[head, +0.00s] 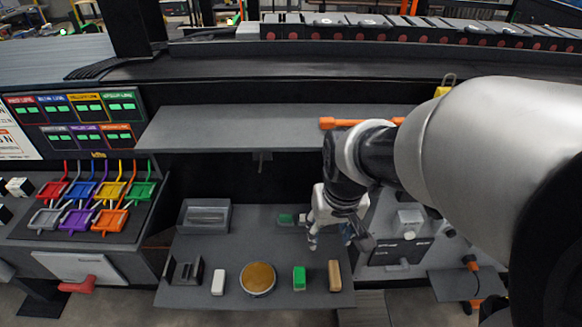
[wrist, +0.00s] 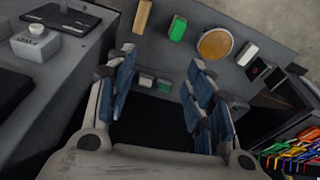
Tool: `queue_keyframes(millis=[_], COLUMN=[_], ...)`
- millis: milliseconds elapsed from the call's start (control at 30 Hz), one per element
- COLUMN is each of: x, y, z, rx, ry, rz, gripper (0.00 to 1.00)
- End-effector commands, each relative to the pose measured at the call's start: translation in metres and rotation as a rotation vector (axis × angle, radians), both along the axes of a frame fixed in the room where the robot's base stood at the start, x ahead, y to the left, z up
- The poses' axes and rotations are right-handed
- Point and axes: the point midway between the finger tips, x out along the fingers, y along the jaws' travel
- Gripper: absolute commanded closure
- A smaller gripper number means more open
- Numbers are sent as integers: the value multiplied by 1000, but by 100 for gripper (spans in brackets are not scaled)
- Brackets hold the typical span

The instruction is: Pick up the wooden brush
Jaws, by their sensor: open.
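The wooden brush (head: 335,276) is a small tan-brown block at the right end of the front row on the grey work shelf (head: 240,298). In the wrist view the wooden brush (wrist: 142,16) lies at the top edge, partly cut off, beyond the fingers. My gripper (head: 332,238) is above the right side of the shelf, behind the brush and apart from it. In the wrist view my gripper (wrist: 161,92) has its two blue-padded fingers spread with nothing held between them.
A green block (head: 299,278), a round tan-topped dish (head: 258,279), a white block (head: 218,282) and a black holder (head: 184,271) share the row. A grey tray (head: 205,217) and a small green-and-white item (head: 290,218) sit behind. An upper shelf (head: 240,128) overhangs the back.

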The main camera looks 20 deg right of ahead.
Motion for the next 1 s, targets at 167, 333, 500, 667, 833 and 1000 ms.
queue_keyframes(millis=[167, 333, 500, 667, 833, 1000], x=[24, 32, 33, 32, 32, 32], y=[-30, -46, -52, -53, -53, -53], z=[-49, -86, -107, -137, -175, -208], rx=[21, 35, 41, 42, 42, 42], ry=[104, 156, 174, 178, 178, 177], rz=[-69, -106, -121, -122, -121, -121], gripper=[52, 52, 52, 52, 52, 52])
